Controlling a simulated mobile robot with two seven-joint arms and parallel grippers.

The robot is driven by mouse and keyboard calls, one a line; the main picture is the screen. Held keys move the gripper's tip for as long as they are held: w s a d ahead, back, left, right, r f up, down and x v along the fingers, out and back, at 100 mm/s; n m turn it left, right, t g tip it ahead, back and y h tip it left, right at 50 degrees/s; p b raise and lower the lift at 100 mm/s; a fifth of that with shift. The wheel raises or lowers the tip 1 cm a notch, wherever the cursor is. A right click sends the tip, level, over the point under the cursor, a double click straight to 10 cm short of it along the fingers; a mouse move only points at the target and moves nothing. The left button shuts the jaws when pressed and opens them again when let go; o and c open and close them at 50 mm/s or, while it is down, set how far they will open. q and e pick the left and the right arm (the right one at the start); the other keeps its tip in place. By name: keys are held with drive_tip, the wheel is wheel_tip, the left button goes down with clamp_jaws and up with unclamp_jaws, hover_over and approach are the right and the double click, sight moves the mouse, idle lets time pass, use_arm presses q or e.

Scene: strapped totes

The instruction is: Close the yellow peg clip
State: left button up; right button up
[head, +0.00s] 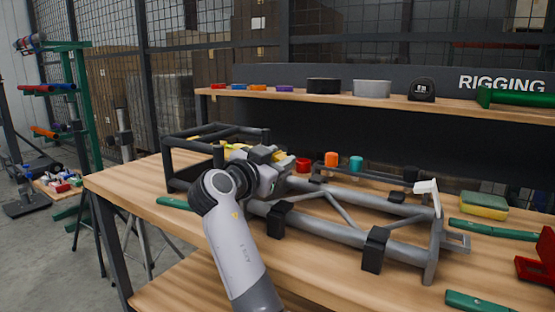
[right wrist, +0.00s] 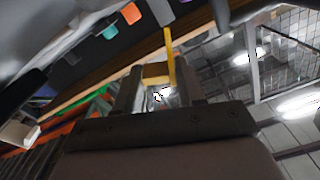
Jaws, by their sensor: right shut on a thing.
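In the right wrist view a yellow clip (right wrist: 155,72) sits between the fingertips of my right gripper (right wrist: 159,82), with a thin yellow bar rising beside it. The gripper is shut on this yellow piece. In the head view my right gripper (head: 270,158) is over the left end of the grey tube frame (head: 343,215) on the bench. Yellow bits (head: 237,147) show just behind and left of it there. The gripper hides most of the clip, so I cannot tell how far open the clip stands. My left gripper is not in view.
A dark open frame (head: 180,180) stands left of my gripper. A red cylinder (head: 303,165), an orange one (head: 331,159) and a teal one (head: 356,163) stand behind the tubes. A green-yellow sponge (head: 484,205) and green-handled tools (head: 497,229) lie right. A shelf (head: 450,104) runs behind.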

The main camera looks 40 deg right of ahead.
use_arm(q)
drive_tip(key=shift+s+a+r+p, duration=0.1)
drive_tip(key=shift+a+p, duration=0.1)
drive_tip(key=shift+p, duration=0.15)
use_arm(e)
drive_tip(key=shift+d+n, duration=0.1)
drive_tip(key=shift+n, duration=0.3)
drive_tip(key=shift+w+r+n+p, duration=0.35)
drive_tip(key=shift+n+p, duration=0.4)
drive_tip(key=shift+n, duration=0.05)
drive_tip(key=n, duration=0.1)
drive_tip(key=n+p, duration=0.1)
drive_tip(key=w+p, duration=0.1)
drive_tip(key=shift+a+r+n, duration=0.25)
drive_tip(key=shift+a+n, duration=0.1)
drive_tip(key=shift+n, duration=0.05)
drive_tip(key=shift+w+a+n+p, duration=0.1)
drive_tip(key=shift+w+n+p, duration=0.2)
drive_tip(key=shift+n, duration=0.2)
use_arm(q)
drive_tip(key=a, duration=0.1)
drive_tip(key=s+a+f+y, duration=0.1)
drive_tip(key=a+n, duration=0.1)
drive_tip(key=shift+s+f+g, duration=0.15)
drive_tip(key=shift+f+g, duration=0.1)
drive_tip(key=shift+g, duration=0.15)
use_arm(e)
drive_tip(key=shift+w, duration=0.1)
drive_tip(key=shift+r+n, duration=0.1)
drive_tip(key=shift+n, duration=0.2)
